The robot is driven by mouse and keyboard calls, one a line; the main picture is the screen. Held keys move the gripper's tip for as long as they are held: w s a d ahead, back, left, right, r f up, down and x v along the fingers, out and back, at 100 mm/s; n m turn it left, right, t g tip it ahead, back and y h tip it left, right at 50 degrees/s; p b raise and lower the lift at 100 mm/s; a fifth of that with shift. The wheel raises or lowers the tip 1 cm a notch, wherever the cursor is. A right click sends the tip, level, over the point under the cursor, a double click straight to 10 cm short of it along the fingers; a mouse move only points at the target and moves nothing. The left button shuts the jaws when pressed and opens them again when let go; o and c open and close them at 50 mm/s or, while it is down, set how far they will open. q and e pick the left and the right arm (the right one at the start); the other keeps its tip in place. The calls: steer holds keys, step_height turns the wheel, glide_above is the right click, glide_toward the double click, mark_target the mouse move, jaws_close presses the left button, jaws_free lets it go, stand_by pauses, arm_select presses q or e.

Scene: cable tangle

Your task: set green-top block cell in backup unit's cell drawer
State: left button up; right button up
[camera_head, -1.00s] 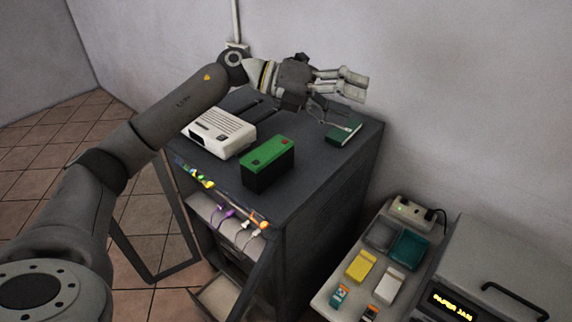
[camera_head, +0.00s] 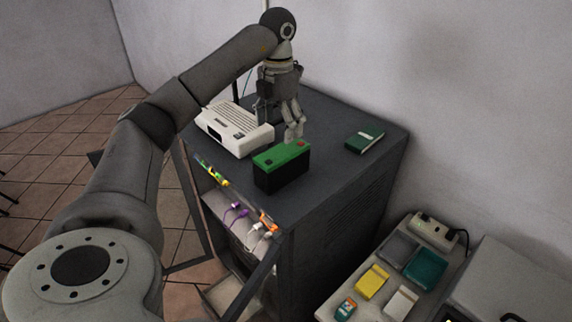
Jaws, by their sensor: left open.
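The green-top block cell (camera_head: 283,168), black below with a green lid and a red patch on top, stands upright on the dark cabinet top near its front edge. My left gripper (camera_head: 293,134) points down just above and behind the cell's far side, open and empty; I cannot tell if a fingertip touches the cell. An open drawer (camera_head: 222,297) shows low at the cabinet's front; its inside is mostly cut off, and I cannot tell if it is the backup unit's cell drawer. My right gripper is not in view.
Colored cables (camera_head: 238,209) hang at the cabinet's open front. A side tray (camera_head: 341,284) holds several small boxes. A wall stands close behind.

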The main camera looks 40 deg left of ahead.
mark_target(282, 150)
arm_select(q)
step_height(282, 150, down, 3)
steer(key=shift+f, duration=0.2)
steer(key=shift+d+f+p, duration=0.15)
steer(key=shift+f+p, duration=0.3)
steer(key=shift+w+d+f+p, duration=0.15)
steer(key=shift+f+p, duration=0.2)
steer(key=shift+f, duration=0.8)
steer(key=shift+d+f+p, duration=0.15)
steer(key=shift+f+p, duration=0.2)
steer(key=shift+f, duration=0.8)
jaws_close()
steer(key=shift+w+a+r, duration=0.1)
steer(key=shift+r, duration=0.05)
